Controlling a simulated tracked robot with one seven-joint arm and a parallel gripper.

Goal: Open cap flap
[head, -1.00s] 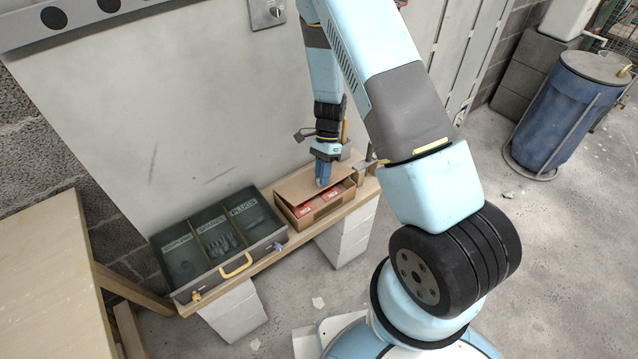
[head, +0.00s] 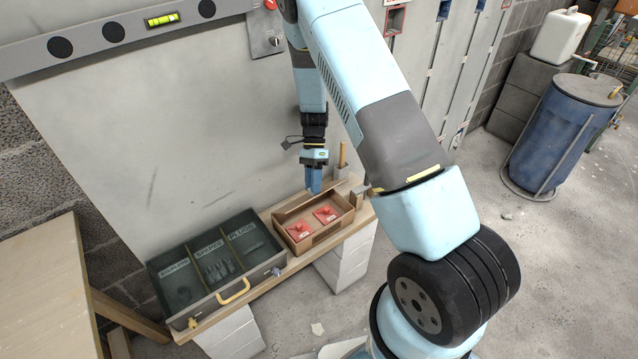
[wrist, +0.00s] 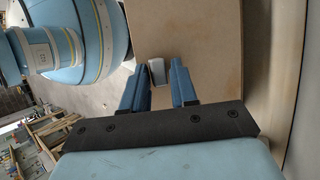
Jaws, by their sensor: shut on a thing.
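The cardboard box (head: 337,232) stands on the wooden shelf at the right of the divided case. Its top is uncovered in the head view, and red labelled items (head: 326,214) show inside. My gripper (head: 314,188) is above the back of the box, pointing down. In the wrist view the brown flap panel (wrist: 205,35) fills the space beyond my fingers. A small grey tab (wrist: 157,73) on the flap sits between my fingertips (wrist: 158,88), and my gripper is shut on it. The flap is hard to make out in the head view, so its exact angle cannot be told.
An open grey case (head: 262,270) with labelled compartments and a yellow handle stands left of the box. An upright wooden-handled thing (head: 342,158) is close behind my gripper's right side. A pale wall panel (head: 150,130) rises behind the shelf. A blue barrel (head: 560,135) stands far right.

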